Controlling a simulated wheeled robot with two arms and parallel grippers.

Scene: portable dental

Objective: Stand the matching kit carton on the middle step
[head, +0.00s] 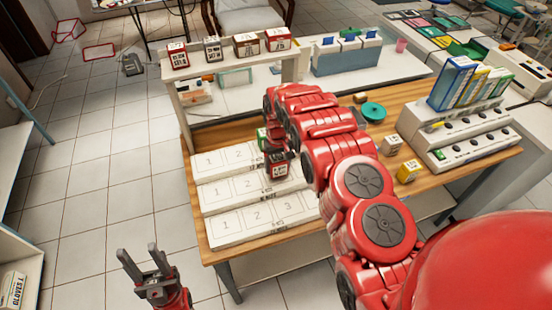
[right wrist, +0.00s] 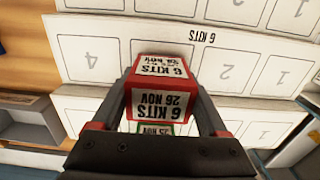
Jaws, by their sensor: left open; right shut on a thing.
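My right gripper (right wrist: 163,88) is shut on a red-and-white kit carton (right wrist: 158,103) marked 6 KITS, 26 NOV; the carton also shows in the head view (head: 278,170). It is over the middle step (head: 222,189) of the white stepped stand, around slot 3, between the visible 2 and 4 in the right wrist view. I cannot tell whether its base touches the step. A green-and-white carton (right wrist: 155,129) marked 25 NOV is behind it, partly hidden; it also shows in the head view (head: 262,139). My left gripper (head: 139,256) is open and empty, left of the table.
Several cartons, including a red one (head: 178,56), stand on the raised shelf (head: 228,70) behind the stand. A beige carton (head: 391,145), a yellow carton (head: 407,171) and a teal round item (head: 373,112) are on the table's right. The lowest step (head: 225,224) is clear where visible.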

